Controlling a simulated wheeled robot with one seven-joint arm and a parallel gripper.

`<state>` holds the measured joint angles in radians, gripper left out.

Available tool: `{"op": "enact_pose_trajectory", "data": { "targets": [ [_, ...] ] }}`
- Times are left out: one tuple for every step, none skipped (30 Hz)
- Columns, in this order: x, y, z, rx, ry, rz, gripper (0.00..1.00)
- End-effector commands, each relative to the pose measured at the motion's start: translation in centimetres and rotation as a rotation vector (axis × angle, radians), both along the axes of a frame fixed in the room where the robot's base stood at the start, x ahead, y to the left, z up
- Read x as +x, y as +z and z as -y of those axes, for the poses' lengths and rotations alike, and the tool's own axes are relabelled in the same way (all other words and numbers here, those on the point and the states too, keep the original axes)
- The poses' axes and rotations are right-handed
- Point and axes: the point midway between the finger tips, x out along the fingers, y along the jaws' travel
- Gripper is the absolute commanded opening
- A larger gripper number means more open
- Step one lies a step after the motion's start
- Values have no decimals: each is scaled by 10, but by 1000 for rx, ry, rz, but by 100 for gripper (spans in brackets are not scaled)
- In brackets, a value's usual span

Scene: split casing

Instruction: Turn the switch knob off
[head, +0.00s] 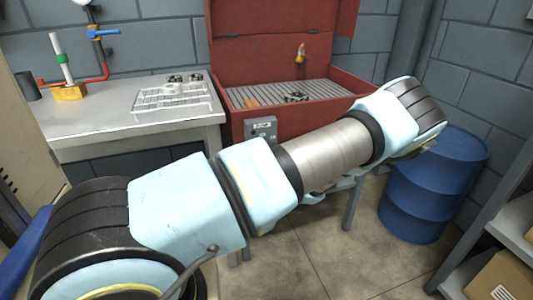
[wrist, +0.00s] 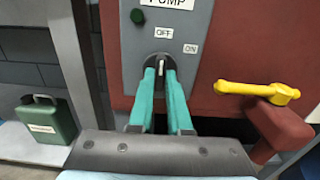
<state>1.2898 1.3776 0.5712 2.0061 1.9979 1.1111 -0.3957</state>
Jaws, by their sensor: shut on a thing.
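A grey switch box (wrist: 196,18) with a PUMP label is fixed to the red cabinet in the wrist view. A box with a label on the red unit's front shows in the head view (head: 262,129). The switch knob (wrist: 160,62) is dark with a white line, which stands nearly upright and points toward the OFF label (wrist: 164,33). The ON label (wrist: 191,48) is to the right. My gripper (wrist: 161,74) has its two teal fingers on either side of the knob, shut on it. The fingers partly hide the knob. I cannot make out the fingertips in the head view.
A yellow valve handle (wrist: 258,91) sticks out right of my gripper. A green canister (wrist: 45,118) stands at left. In the head view, a workbench (head: 100,138) with a wire rack (head: 172,98) is at left and a blue barrel (head: 432,185) at right.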

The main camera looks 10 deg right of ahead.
Motion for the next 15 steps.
{"op": "enact_pose_trajectory", "data": {
  "targets": [
    [0,0,0,-5,-1,1,0],
    [0,0,0,-6,-1,1,0],
    [0,0,0,-8,-1,1,0],
    [0,0,0,-8,0,0,0],
    [0,0,0,-9,0,0,0],
    [0,0,0,-9,0,0,0],
    [0,0,0,-9,0,0,0],
    [0,0,0,-9,0,0,0],
    [0,0,0,-9,0,0,0],
    [0,0,0,-9,0,0,0],
    [0,0,0,-9,0,0,0],
    [0,0,0,-9,0,0,0],
    [0,0,0,-9,0,0,18],
    [0,0,0,-9,0,0,22],
    [0,0,0,-8,0,0,26]
  ]
}}
